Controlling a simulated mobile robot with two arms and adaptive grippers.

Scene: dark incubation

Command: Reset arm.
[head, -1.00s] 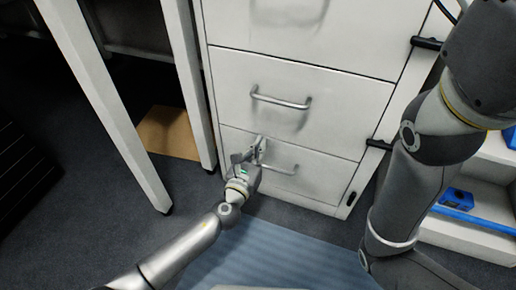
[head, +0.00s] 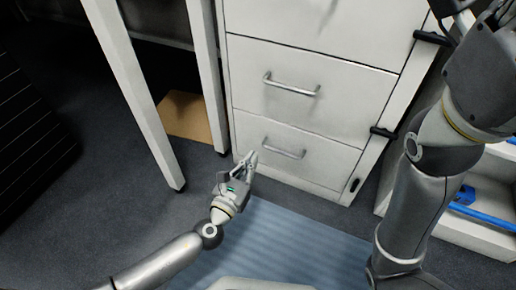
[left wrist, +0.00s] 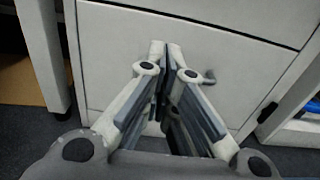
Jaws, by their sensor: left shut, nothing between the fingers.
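My left gripper (head: 247,161) is shut and empty in front of the bottom drawer (head: 310,159) of a white cabinet, just left of its handle (head: 284,153). In the left wrist view the fingers of the left gripper (left wrist: 167,50) come together at their tips, with the drawer front (left wrist: 115,60) behind them. The fingers hide most of the handle there; only its right end shows.
A middle drawer (head: 310,103) with a handle sits above, closed. White table legs (head: 140,95) stand to the left, with a brown board (head: 187,116) behind them. A blue mat (head: 290,240) lies on the floor. A white shelf with blue items (head: 485,215) stands right.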

